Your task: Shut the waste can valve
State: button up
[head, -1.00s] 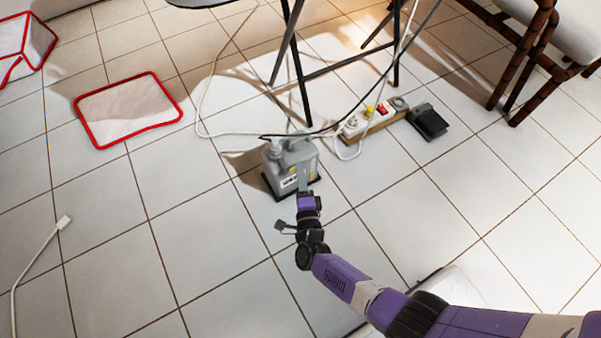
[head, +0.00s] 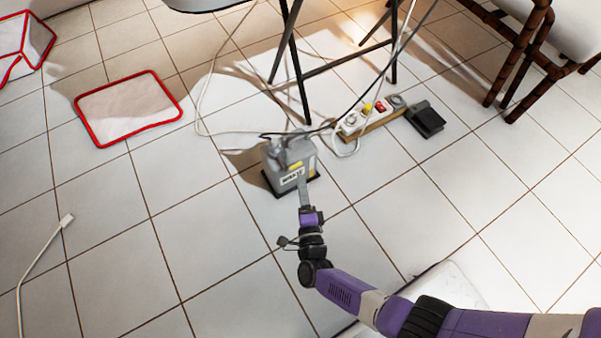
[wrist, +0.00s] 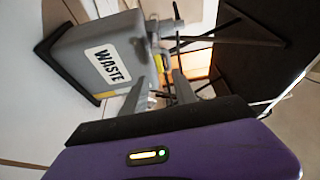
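The grey waste can (head: 279,176) stands on a dark base on the tiled floor. In the wrist view the can (wrist: 85,45) fills the upper left, its WASTE label turned sideways. Grey fittings (head: 291,149) sit on its top; in the wrist view the fittings (wrist: 166,30) show past the fingertips, with a yellow patch near them. I cannot make out the valve's position. My gripper (head: 304,186) is at the can's near side. In the wrist view the gripper (wrist: 158,82) has its fingers apart, with no object clearly held between them. Contact with the can is unclear.
A power strip (head: 368,118) and a black pedal (head: 427,121) lie right of the can. Cables cross behind it. A dark-legged folding table (head: 303,80) stands behind. The floor at front left is mostly clear.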

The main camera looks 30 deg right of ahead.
jog(key=shift+v, duration=1.3)
jog(key=shift+f, duration=0.1)
